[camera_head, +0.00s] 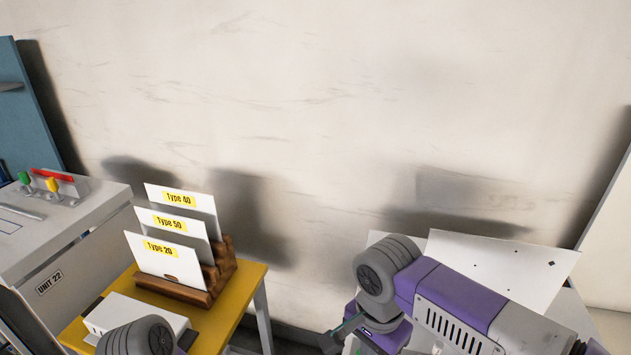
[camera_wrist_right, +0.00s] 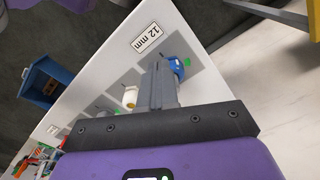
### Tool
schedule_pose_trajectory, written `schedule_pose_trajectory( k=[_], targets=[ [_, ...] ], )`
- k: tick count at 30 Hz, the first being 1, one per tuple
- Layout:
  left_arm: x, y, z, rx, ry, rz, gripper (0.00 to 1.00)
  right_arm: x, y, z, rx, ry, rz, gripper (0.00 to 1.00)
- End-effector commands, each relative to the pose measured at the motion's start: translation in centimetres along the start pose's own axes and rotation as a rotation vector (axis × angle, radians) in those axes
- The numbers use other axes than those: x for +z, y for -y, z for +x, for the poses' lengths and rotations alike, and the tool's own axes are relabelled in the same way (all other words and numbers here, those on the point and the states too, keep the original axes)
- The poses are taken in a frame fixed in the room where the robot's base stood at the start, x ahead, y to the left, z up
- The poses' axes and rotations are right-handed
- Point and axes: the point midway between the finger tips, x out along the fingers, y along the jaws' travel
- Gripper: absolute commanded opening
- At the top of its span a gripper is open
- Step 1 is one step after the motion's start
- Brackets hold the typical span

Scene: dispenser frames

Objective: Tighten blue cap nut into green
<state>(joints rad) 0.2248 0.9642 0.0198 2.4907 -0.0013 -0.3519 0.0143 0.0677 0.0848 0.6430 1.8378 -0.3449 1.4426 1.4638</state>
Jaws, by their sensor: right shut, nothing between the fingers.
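In the right wrist view, my right gripper (camera_wrist_right: 162,88) is shut and empty, its dark fingers together over a white table (camera_wrist_right: 115,62). A blue round part (camera_wrist_right: 176,66), which may be the blue cap nut, lies just beyond the fingertips and is partly hidden by them. A small green piece (camera_wrist_right: 187,62) shows at its right edge; I cannot tell whether the two are joined or whether the fingers touch the blue part. The head view shows my right arm, but no blue nut. My left gripper is not in view.
A white and yellow cylinder (camera_wrist_right: 130,97) stands left of the fingers. A "12 mm" label (camera_wrist_right: 148,38) marks the table near grey patches. A blue bin (camera_wrist_right: 45,82) is beyond the table edge. A card rack (camera_head: 190,292) stands on a yellow table (camera_head: 243,287) beside a grey unit (camera_head: 75,228).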

Motion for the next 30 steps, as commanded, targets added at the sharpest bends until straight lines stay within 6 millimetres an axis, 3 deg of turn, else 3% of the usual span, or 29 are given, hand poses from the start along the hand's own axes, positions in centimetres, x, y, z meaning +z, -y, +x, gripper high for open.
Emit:
schedule_pose_trajectory(
  k=[1, 7, 30],
  targets=[
    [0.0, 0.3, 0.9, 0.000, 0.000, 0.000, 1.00, 0.0, 0.0, 1.2, 0.001, 0.000, -0.001, 0.00],
    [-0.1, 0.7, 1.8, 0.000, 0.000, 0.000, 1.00, 0.0, 0.0, 2.8, 0.001, 0.000, -0.001, 0.00],
    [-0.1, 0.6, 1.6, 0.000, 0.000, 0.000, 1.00, -0.3, 0.2, 2.8, -0.002, -0.002, 0.000, 0.00]
  ],
)
